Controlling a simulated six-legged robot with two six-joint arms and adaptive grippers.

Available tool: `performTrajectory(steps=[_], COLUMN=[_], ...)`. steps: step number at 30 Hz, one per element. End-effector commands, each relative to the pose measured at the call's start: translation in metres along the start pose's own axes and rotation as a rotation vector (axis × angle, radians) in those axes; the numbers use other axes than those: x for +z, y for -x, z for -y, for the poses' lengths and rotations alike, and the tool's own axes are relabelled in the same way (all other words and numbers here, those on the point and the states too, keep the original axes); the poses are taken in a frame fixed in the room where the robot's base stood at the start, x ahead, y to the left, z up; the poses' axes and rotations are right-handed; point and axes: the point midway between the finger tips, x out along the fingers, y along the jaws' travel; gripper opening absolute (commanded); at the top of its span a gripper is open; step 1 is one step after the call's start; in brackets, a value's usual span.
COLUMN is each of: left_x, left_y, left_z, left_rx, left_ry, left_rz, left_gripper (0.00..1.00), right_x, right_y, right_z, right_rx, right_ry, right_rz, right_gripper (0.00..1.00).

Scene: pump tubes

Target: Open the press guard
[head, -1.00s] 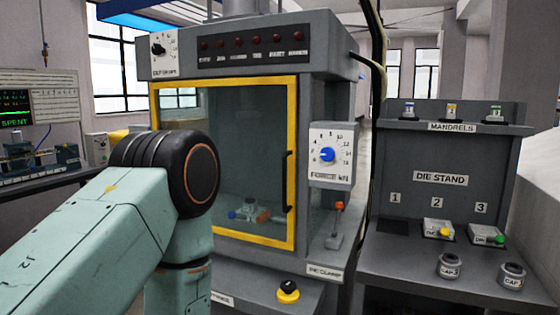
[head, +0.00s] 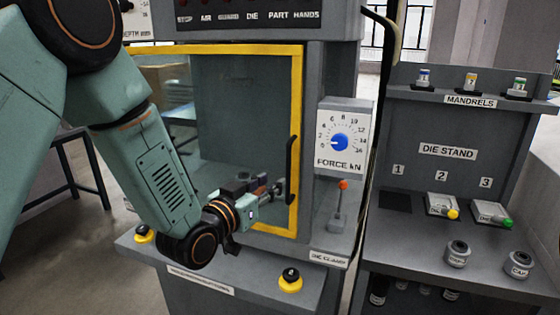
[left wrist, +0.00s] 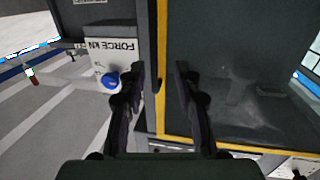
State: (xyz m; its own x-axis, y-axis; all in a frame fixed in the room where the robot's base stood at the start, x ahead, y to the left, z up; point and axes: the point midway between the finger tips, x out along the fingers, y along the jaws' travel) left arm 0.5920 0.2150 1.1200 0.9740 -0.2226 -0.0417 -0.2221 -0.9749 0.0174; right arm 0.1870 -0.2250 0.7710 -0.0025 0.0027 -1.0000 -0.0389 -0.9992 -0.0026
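The press guard is a clear panel in a yellow frame (head: 298,90), and it looks shut across the front of the press. Its black upright handle (head: 291,165) is on the right side of the frame. My left gripper (head: 279,188) is in front of the guard's lower right part, close to the handle's lower end. In the left wrist view my gripper (left wrist: 160,75) is open, its two dark fingers apart, with the yellow frame edge (left wrist: 161,110) between them. Whether a finger touches the handle cannot be told. My right gripper is not in view.
A blue FORCE dial (head: 340,142) and an orange-tipped die clamp lever (head: 339,205) are right of the guard. Yellow-based buttons (head: 290,280) sit on the ledge below. The die stand (head: 447,152) with several small parts is farther right.

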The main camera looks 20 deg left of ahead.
Motion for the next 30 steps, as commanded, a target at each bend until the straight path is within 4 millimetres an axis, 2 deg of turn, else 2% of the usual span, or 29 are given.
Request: performTrajectory(steps=[3,7,15,21,30], left_x=[-0.008,-0.009,-0.011,-0.011,-0.011], left_y=[0.000,-0.008,-0.046,-0.067,-0.075], left_z=[-0.005,-0.007,-0.009,-0.006,-0.004], left_rx=[0.010,0.010,0.010,0.007,0.006], left_ry=[-0.010,-0.016,-0.015,-0.012,-0.010], left_rz=[-0.039,-0.043,-0.042,-0.040,-0.040], left_gripper=[0.33,0.33,0.33,0.33,0.33], right_x=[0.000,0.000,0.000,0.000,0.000], right_y=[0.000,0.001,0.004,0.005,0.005], right_z=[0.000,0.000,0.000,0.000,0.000], right_rx=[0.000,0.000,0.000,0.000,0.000], right_ry=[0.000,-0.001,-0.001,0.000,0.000], right_rz=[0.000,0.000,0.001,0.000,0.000], right_gripper=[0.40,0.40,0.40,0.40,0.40])
